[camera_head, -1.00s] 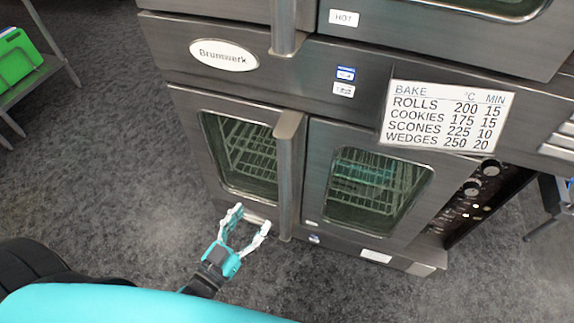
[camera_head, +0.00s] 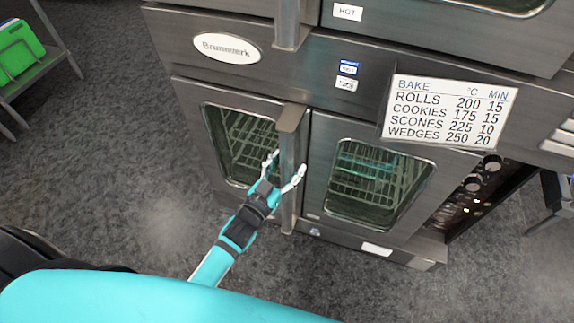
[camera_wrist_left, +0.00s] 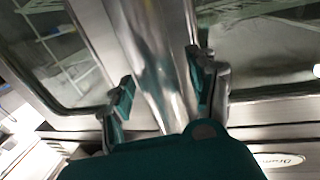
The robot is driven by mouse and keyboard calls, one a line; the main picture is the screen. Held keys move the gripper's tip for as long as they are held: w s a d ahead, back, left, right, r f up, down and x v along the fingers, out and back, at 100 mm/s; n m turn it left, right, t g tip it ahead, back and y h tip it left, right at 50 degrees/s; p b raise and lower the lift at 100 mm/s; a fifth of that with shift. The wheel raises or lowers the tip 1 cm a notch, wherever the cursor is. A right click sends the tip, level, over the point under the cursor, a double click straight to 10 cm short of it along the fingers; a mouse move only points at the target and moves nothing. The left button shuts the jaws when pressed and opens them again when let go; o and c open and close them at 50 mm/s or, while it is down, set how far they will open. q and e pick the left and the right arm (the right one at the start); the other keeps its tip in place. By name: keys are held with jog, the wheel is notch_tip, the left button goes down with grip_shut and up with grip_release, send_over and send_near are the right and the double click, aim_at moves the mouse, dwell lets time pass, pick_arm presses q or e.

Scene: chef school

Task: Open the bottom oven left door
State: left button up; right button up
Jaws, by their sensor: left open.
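The bottom oven's left door (camera_head: 211,160) is a dark steel panel with a glass window, and it is closed. Its vertical steel handle (camera_head: 290,145) runs along the door's right edge, beside the right door (camera_head: 322,165). My left gripper (camera_head: 286,168) is open at the handle, with one finger on each side of it. The left wrist view shows the handle (camera_wrist_left: 150,50) between the two open fingertips (camera_wrist_left: 163,90); I cannot tell whether either finger touches it. My right gripper is not in view.
The upper oven (camera_head: 200,10) with its own handle (camera_head: 288,25) is above. A bake-times sign (camera_head: 450,108) is on the front at right. A shelf with green boards (camera_head: 18,52) stands at far left. The floor (camera_head: 130,150) left of the oven is clear.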

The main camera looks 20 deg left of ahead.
pick_arm(q)
grip_shut()
dwell(0.4)
